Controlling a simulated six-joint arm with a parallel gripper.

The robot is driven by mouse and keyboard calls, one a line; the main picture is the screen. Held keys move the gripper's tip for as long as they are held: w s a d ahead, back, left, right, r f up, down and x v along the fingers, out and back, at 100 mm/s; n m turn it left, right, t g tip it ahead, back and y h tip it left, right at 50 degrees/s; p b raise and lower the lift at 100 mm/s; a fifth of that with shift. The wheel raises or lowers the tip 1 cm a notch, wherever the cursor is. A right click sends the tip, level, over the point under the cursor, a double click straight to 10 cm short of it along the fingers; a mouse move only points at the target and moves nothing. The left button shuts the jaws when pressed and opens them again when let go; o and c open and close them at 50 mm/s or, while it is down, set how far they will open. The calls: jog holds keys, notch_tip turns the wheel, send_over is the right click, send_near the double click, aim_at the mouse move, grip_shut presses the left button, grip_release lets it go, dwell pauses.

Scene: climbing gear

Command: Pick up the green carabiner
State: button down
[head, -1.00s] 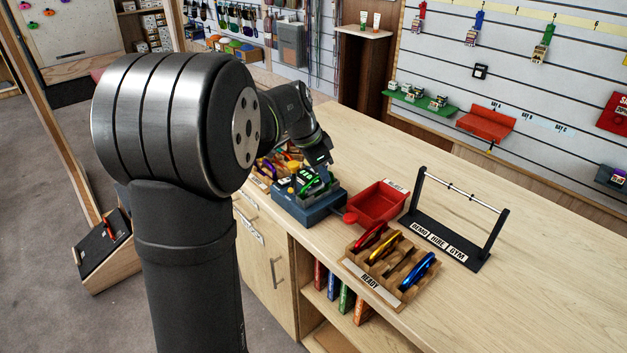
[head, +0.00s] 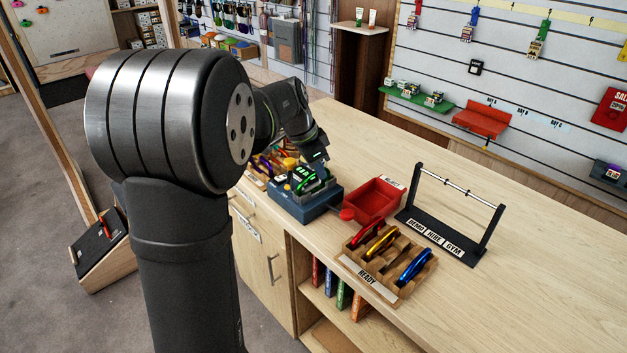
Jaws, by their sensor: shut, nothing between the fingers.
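The green carabiner (head: 317,184) appears to lie on top of the blue bench device (head: 301,209), beside its lit green display (head: 303,173). It is small and dark-edged, so its exact pose is hard to tell. My gripper (head: 316,158) is just above and behind the device, pointing down. Its jaws are shut and hold nothing. My arm's links cover part of the counter behind it, and the fingertips are small in this view.
A red tray (head: 374,199) stands right of the device. The wooden READY rack (head: 366,284) in front holds red, yellow and blue carabiners, with bare slots between. A black stand with a bar (head: 437,236) is farther right. Several colourful items (head: 262,166) lie left of the device.

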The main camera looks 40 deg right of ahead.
jog(key=c, duration=1.4)
grip_release()
jog(key=w+a+r+n, duration=0.2)
jog(key=w+r, duration=0.1)
jog(key=r, duration=0.3)
jog(key=w+a+r+n, duration=0.2)
jog(key=w+a+r, duration=0.1)
jog(key=r, duration=0.4)
send_over(314, 172)
jog(key=a, duration=0.2)
notch_tip(314, 172, down, 11)
jog(key=shift+h, duration=0.4)
jog(key=shift+w+x, duration=0.25)
jog(key=shift+x, duration=1)
jog(key=shift+w+x, duration=0.25)
jog(key=shift+x, duration=1.05)
